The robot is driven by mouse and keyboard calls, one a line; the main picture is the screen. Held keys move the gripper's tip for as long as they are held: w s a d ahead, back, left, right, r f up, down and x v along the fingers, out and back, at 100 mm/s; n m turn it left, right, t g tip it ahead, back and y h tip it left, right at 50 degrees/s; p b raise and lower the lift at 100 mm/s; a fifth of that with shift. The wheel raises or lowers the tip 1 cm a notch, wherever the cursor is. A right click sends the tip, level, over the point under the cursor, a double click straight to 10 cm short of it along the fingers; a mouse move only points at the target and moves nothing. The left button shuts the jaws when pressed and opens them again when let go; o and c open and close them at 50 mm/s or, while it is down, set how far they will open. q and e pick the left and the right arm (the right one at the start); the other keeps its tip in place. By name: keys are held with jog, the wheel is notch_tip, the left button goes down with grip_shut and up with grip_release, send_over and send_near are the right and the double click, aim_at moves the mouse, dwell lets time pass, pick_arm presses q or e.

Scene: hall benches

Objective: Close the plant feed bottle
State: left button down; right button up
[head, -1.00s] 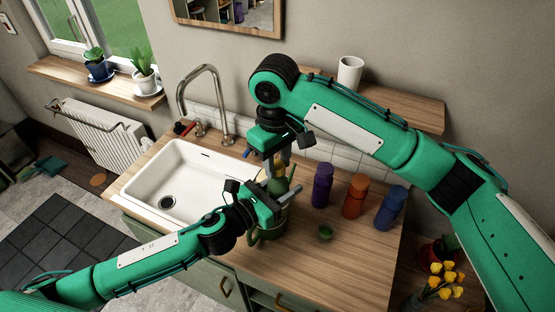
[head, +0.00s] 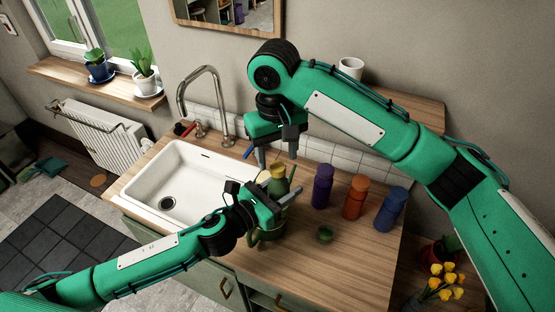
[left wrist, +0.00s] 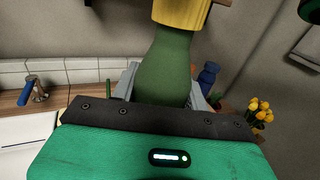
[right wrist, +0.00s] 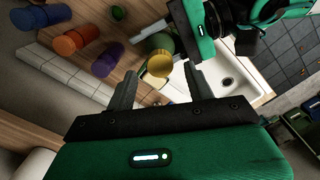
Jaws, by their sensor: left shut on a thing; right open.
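The plant feed bottle (head: 279,187) is green and upright on the counter, with a yellow cap (head: 277,171) on its top. My left gripper (head: 280,197) is shut around the bottle's body; its fingers (left wrist: 163,88) flank the green body in the left wrist view, where the cap (left wrist: 182,12) sits on the neck with no clear gap. My right gripper (head: 277,160) is open and empty just above the cap. In the right wrist view the cap (right wrist: 159,63) lies beyond the open fingers (right wrist: 158,84).
Purple (head: 322,187), orange (head: 355,197) and blue (head: 390,209) bottles stand to the right. A small green item (head: 324,233) lies in front of them. The sink (head: 178,182) and its tap (head: 211,100) are to the left. The counter's front right (head: 340,270) is clear.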

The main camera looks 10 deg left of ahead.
jog(key=shift+r, duration=0.9)
jog(key=n, duration=0.2)
jog(key=r+n, duration=0.1)
jog(key=n, duration=0.2)
jog(key=shift+a, duration=0.1)
jog(key=n, duration=0.5)
jog(key=shift+r, duration=0.3)
jog(key=n, duration=0.3)
jog(key=r+n, duration=0.1)
jog(key=n, duration=0.7)
jog(key=shift+r+n, duration=0.4)
send_over(279, 191)
jog(key=w, duration=0.2)
jog(key=shift+w+a+f, duration=0.1)
jog(key=shift+a+f, duration=0.1)
jog(key=shift+f, duration=1.8)
jog(key=shift+w+a+f, duration=0.1)
jog(key=shift+a+f, duration=0.05)
jog(key=shift+f, duration=1.85)
